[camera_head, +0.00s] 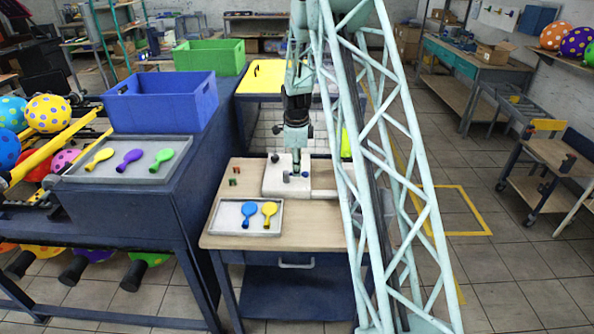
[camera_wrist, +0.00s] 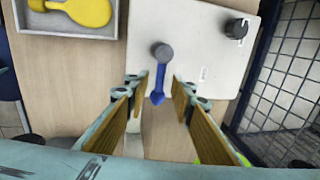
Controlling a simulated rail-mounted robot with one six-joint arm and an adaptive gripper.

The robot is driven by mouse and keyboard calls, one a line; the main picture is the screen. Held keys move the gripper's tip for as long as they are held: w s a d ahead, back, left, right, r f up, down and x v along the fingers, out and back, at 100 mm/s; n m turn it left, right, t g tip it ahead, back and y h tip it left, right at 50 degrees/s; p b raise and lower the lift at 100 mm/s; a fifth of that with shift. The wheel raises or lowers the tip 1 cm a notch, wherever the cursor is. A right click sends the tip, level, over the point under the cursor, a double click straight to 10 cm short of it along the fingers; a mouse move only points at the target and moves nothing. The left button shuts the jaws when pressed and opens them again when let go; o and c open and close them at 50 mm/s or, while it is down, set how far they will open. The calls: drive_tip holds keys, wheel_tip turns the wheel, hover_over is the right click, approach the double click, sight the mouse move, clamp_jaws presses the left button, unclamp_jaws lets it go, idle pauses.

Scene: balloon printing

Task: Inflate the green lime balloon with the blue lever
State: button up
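The blue lever (camera_wrist: 160,80) points toward me from a grey round knob (camera_wrist: 162,52) on a white plate (camera_wrist: 185,22). My gripper (camera_wrist: 158,88) is open, with a finger on each side of the lever and a gap to both. In the head view my gripper (camera_head: 296,172) is low over the white plate (camera_head: 272,180). A bright lime-green shape (camera_head: 345,145), perhaps the lime balloon, shows behind my arm's lattice, mostly hidden. A lime patch (camera_wrist: 200,162) also shows at the bottom of the wrist view, behind a finger.
A tray (camera_head: 226,227) with a blue and a yellow balloon lies on the wooden table (camera_head: 310,235). Another tray (camera_head: 120,180) holds yellow, purple and green balloons. Blue (camera_head: 160,103) and green (camera_head: 210,58) crates stand behind. A black dial (camera_wrist: 238,28) and a wire grid (camera_wrist: 290,70) are to the right.

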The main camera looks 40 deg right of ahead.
wheel_tip(320, 180, up, 10)
drive_tip(key=s+a, duration=0.1)
drive_tip(key=shift+s+a+r, duration=0.15)
drive_tip(key=shift+s, duration=0.2)
idle(7.1)
